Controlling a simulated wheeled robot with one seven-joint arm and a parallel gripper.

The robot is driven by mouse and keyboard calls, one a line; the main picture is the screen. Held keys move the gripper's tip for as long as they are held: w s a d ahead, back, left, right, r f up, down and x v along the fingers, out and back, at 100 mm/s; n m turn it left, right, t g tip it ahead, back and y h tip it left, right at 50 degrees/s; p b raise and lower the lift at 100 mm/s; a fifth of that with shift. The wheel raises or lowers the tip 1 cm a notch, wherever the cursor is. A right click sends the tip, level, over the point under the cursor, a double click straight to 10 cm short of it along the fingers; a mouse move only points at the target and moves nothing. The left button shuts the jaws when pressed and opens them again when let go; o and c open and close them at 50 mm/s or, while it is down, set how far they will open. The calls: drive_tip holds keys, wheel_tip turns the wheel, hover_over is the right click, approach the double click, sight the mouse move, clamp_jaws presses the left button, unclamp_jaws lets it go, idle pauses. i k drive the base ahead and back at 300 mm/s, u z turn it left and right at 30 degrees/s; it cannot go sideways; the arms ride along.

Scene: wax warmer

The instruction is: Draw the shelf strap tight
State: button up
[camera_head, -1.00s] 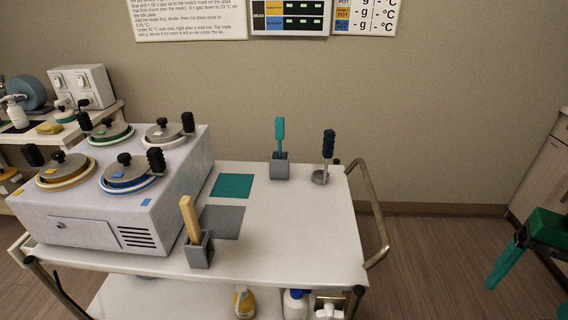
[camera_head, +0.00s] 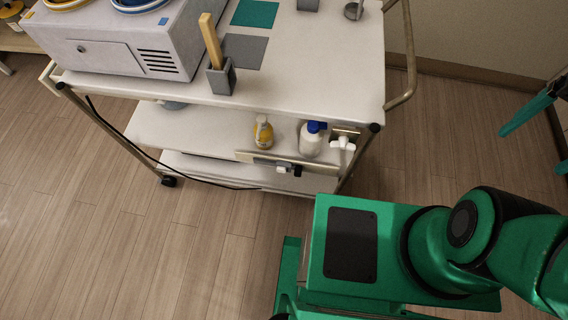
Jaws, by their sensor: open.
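A pale beige strip (camera_head: 258,158), which looks like the shelf strap, runs along the front right of the cart's middle shelf (camera_head: 185,135). A small black and white fitting (camera_head: 289,170) sits on it; whether the strap is slack is too small to tell. At its right is a metal plate (camera_head: 346,131) with a white knob-like piece (camera_head: 343,144) by the cart's front right post. A yellow bottle (camera_head: 263,134) and a white bottle with a blue cap (camera_head: 311,141) stand behind the strip. My gripper (camera_head: 532,151) is at the far right edge, partly cut off, open, empty, and well away from the strap.
The cart's top (camera_head: 310,65) carries a warmer box (camera_head: 120,45) and a grey holder (camera_head: 221,78) with a wooden stick. A bent metal handle (camera_head: 410,60) juts out on the right. A black cord (camera_head: 140,147) hangs at the left. The floor (camera_head: 150,250) in front is clear.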

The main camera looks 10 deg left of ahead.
sight(297, 168)
drive_tip(key=u, duration=0.9)
